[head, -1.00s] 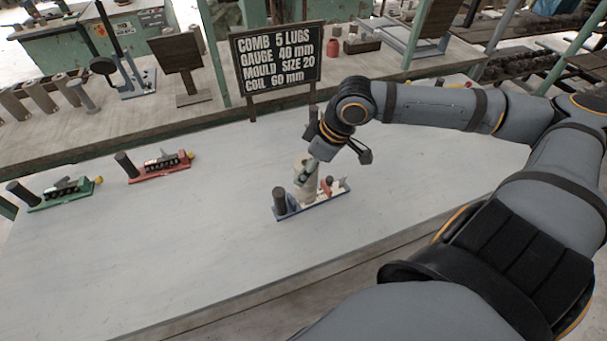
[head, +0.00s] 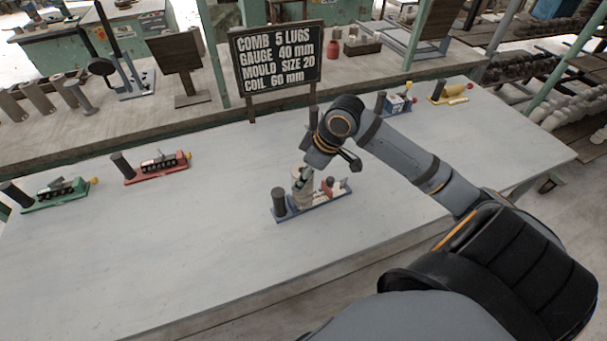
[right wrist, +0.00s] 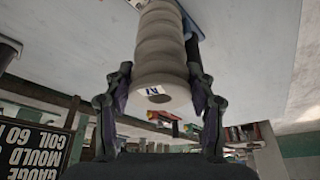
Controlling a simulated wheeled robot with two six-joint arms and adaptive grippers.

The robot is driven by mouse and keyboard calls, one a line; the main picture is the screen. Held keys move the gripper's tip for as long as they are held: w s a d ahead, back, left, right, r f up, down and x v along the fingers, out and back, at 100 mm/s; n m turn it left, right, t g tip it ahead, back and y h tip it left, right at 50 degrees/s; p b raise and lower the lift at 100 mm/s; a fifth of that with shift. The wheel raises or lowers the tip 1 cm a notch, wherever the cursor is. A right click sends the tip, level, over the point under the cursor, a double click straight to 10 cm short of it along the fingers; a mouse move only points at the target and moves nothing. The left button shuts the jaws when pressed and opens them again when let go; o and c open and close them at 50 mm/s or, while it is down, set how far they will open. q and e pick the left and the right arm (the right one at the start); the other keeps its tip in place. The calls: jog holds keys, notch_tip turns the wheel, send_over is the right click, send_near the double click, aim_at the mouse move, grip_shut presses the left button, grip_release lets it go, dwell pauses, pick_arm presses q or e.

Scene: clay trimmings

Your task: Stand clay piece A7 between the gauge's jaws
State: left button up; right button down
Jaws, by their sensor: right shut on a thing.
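Clay piece A7 (head: 302,186) is a pale, ribbed, upright cylinder in the head view. It also shows in the right wrist view (right wrist: 161,52), with an A7 label on its end face. My right gripper (head: 309,170) is shut on it, with one finger on each side in the wrist view. The blue-based gauge (head: 322,203) is on the white table with a dark post at its left end. The piece is over the gauge's middle. I cannot tell whether its foot touches the base. The jaws are partly hidden. My left gripper is not in view.
A red-based device (head: 158,170) and a green-based one (head: 55,193) are on the left. A blue device (head: 396,103) and a yellow one (head: 452,93) are at the back right. A sign (head: 277,58) stands behind the gauge. The table's front left is clear.

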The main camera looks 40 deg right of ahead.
jog(key=shift+f, duration=0.15)
jog(key=shift+c, duration=2.3)
grip_release()
jog(key=shift+f, duration=0.15)
